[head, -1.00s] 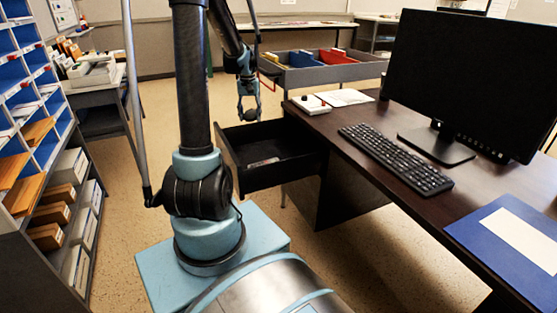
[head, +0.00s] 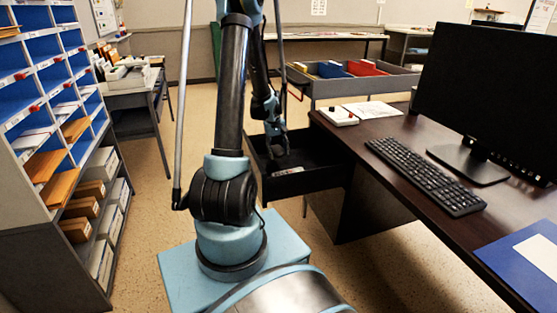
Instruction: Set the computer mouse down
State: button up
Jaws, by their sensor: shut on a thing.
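My gripper (head: 276,143) is at the end of the lowered arm, over the open desk drawer (head: 311,180), with its fingers pointing down into it. The fingers are shut on the computer mouse, which is dark and hard to make out against the black drawer interior. I cannot tell whether the mouse touches the drawer floor. A small greyish item (head: 288,171) lies in the drawer near its front.
The dark desk (head: 400,190) carries a keyboard (head: 425,176), a monitor (head: 485,95), a blue folder (head: 525,255) and a white device (head: 339,116). A grey bin unit (head: 365,88) stands behind. A mail shelf (head: 60,140) is at left. Open floor lies between.

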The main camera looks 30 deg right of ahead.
aim_at(278, 164)
jog(key=shift+f, duration=2.05)
jog(key=o, duration=1.2)
jog(key=shift+f, duration=0.1)
